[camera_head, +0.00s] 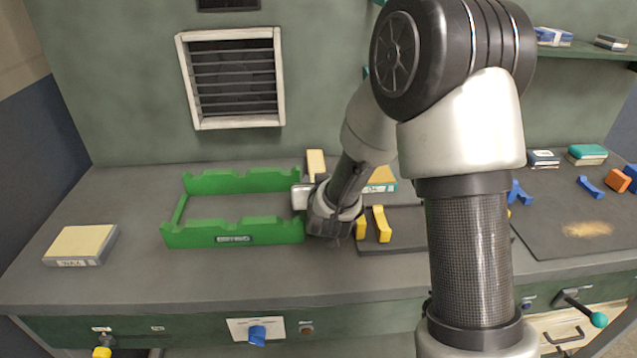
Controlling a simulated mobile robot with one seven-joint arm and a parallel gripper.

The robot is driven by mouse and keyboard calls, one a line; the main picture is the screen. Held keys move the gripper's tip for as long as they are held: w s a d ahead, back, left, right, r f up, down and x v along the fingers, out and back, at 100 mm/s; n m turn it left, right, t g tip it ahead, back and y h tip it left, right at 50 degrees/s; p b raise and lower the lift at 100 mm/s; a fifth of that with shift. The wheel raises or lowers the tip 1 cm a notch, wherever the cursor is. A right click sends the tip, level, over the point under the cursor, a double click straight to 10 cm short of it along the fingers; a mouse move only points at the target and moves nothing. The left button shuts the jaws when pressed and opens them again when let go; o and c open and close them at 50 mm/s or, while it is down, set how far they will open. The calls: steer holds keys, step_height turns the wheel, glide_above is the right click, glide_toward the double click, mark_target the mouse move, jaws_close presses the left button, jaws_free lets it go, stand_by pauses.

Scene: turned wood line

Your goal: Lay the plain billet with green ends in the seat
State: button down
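My gripper (328,232) is low over the bench, at the right end of a green notched frame (235,237). Its fingers are hidden by my wrist, so I cannot see whether they are open or hold anything. No plain billet with green ends shows clearly in this view. Two yellow supports (382,224) stand on a dark plate just right of my gripper. Two blue supports (590,187) stand on a dark mat at the right. I cannot tell which of these is the seat.
A cream-topped box (80,245) lies at the bench's left. A pale yellow block (316,163) stands behind my gripper. Teal and dark boxes (587,154) and an orange block (618,180) are at the right. The front left bench (150,280) is clear. My arm hides the centre right.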

steer(key=shift+r, duration=0.1)
steer(key=c, duration=1.5)
jaws_free()
steer(key=shift+o, duration=0.2)
